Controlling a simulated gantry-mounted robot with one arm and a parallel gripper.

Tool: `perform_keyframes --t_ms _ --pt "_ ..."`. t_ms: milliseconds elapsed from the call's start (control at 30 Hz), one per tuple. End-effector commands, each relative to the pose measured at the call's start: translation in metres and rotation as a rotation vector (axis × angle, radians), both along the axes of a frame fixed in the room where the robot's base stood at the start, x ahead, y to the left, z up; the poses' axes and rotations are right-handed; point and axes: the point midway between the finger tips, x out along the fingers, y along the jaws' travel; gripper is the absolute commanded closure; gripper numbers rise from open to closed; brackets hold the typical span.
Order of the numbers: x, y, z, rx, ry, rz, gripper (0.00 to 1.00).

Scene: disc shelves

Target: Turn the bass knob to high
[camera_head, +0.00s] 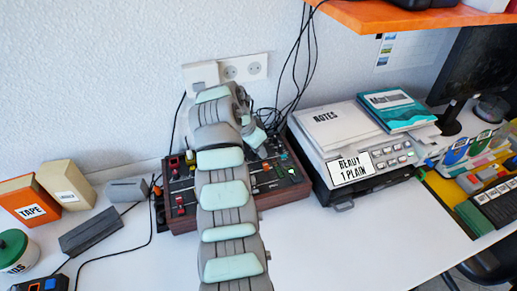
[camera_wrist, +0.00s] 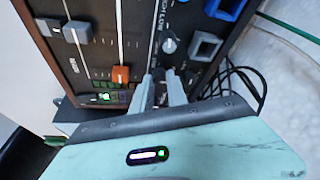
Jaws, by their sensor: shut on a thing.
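The control panel, a dark mixer with wooden sides (camera_head: 287,196), stands against the wall in the head view. My arm covers its middle. The wrist view shows its panel (camera_wrist: 97,22) close up, with sliders, knobs and the words HIGH and LOW beside a round grey knob (camera_wrist: 169,45). My gripper (camera_wrist: 162,74) reaches onto the panel just below that grey knob, its fingers close together on a small dark knob mostly hidden between the tips. I cannot read a bass label or the held knob's pointer.
An orange slider (camera_wrist: 120,74) and a grey slider (camera_wrist: 77,32) stand left of my fingers. A blue square switch (camera_wrist: 226,8) is at upper right. Black cables (camera_wrist: 245,80) hang beside the panel. A printer (camera_head: 345,160) stands right of the mixer.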

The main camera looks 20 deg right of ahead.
Motion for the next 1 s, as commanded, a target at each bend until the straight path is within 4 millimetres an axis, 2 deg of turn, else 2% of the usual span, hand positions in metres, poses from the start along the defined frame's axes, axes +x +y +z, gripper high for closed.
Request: perform_keyframes --t_ms 500,1000 --pt "0.0021 0.0002 0.0015 0.001 0.001 -0.19 1.0" --pt "0.0003 0.0003 -0.0008 0.0 0.002 -0.218 1.0"
